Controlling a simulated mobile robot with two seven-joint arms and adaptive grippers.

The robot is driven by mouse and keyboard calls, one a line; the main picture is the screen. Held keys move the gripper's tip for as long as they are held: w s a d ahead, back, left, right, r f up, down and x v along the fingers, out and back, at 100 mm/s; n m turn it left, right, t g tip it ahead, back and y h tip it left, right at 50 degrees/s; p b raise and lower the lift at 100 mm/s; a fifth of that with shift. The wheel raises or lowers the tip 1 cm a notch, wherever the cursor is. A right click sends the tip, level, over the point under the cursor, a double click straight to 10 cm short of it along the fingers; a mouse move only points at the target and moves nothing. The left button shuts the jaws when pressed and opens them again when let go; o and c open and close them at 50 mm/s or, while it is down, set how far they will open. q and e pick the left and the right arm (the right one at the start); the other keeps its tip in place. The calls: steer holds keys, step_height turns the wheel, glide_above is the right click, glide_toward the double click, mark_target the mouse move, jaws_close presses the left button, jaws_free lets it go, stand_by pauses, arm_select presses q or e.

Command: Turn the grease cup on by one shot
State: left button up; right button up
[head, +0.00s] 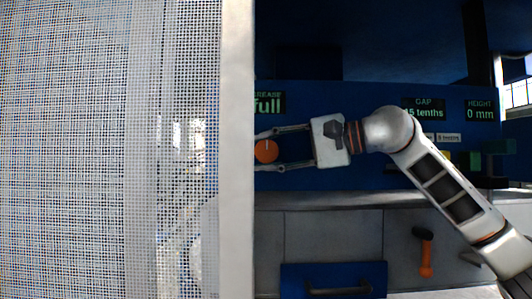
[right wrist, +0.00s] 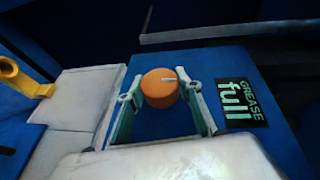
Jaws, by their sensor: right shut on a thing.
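The grease cup is a round orange cap (head: 266,151) with a pale line mark on top, on the blue machine face beside the mesh guard. It also shows in the right wrist view (right wrist: 160,90), where the pale mark points to the right. My right gripper (head: 262,150) reaches in from the right with a finger on each side of the cup, shut on it. The grease display (head: 268,103) above it reads "full"; it also shows in the right wrist view (right wrist: 239,103). My left gripper is not in view.
A mesh guard with a pale frame edge (head: 237,150) fills the left of the head view, close to the cup. Displays read GAP (head: 423,108), about 15 tenths, and HEIGHT (head: 481,109) 0 mm. Below are an orange-handled tool (head: 426,258) and a blue panel (head: 333,272).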

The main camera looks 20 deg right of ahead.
steer(key=shift+f+b, duration=0.2)
steer(key=shift+b, duration=0.3)
steer(key=t+y+b, duration=0.1)
steer(key=b, duration=0.1)
steer(key=m+t+y+b, duration=0.1)
steer(key=b, duration=0.1)
steer(key=m+t+y+b, duration=0.1)
steer(key=b, duration=0.1)
steer(key=shift+w+a+f+b, duration=0.15)
steer(key=shift+f+b, duration=0.1)
steer(key=shift+b, duration=0.15)
steer(key=shift+m+y, duration=0.3)
steer(key=shift+r+m+t+b, duration=0.25)
steer(key=shift+m+t+b, duration=0.05)
steer(key=shift+t+b, duration=0.35)
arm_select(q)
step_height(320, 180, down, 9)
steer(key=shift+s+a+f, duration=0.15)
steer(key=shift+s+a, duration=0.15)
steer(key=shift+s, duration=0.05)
arm_select(e)
steer(key=shift+r+y, duration=0.1)
steer(key=shift+y, duration=0.2)
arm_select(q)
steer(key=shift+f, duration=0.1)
arm_select(e)
steer(key=o, duration=1.1)
steer(key=shift+s+r, duration=0.1)
steer(key=shift+s, duration=0.1)
